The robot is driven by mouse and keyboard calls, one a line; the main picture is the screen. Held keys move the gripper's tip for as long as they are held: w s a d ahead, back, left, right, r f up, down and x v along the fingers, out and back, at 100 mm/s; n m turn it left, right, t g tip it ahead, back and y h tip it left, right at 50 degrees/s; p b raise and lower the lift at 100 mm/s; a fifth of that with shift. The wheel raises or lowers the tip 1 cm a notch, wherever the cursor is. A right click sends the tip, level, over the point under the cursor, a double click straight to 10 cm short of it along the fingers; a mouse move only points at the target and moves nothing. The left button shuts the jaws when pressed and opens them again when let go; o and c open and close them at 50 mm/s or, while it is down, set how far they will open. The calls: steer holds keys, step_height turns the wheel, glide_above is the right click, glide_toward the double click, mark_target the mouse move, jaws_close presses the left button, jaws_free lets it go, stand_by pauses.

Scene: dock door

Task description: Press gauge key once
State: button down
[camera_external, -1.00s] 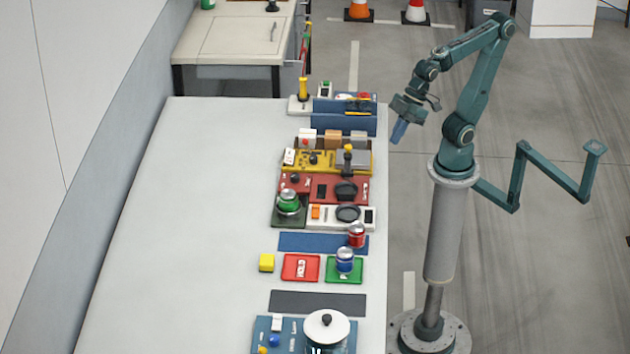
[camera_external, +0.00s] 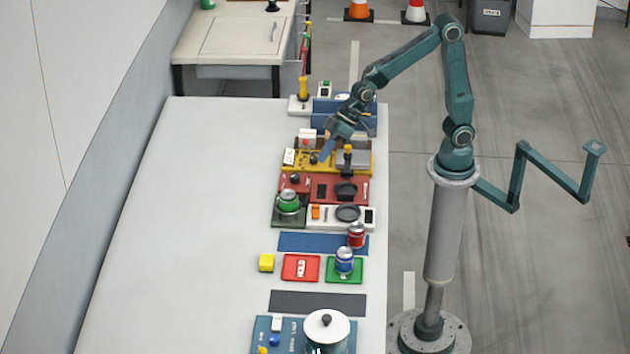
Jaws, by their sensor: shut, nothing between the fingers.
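My gripper (camera_external: 325,154) is shut and empty. Its blue fingers point down and to the left, over the yellow panel (camera_external: 328,169) at the far right part of the table. The yellow panel bears a white block, a dark knob (camera_external: 313,157), a black lever with a yellow top (camera_external: 348,158) and a grey plate. The fingertips appear close to the dark knob; I cannot tell their height or whether they touch anything. No key marked as the gauge key can be made out at this size.
Behind the gripper stands a blue bin (camera_external: 358,125). Nearer lie a red panel (camera_external: 333,200), a green jar (camera_external: 288,202) and a white panel (camera_external: 328,222). Coloured trays, cans and a white-lidded pot (camera_external: 327,325) follow. The table's left side (camera_external: 190,220) is clear.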

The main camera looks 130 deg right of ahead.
steer(key=w+d+f+m+t, duration=0.1)
steer(key=w+d+f+m, duration=0.2)
steer(key=d+f, duration=0.4)
steer(key=w+d, duration=0.1)
steer(key=d, duration=0.2)
steer(key=shift+d+m+h, duration=0.25)
steer(key=shift+m+h, duration=0.05)
steer(key=shift+h, duration=0.1)
steer(key=shift+f, duration=0.2)
steer(key=shift+f, duration=4.3)
steer(key=shift+f, duration=0.9)
steer(key=shift+r, duration=0.9)
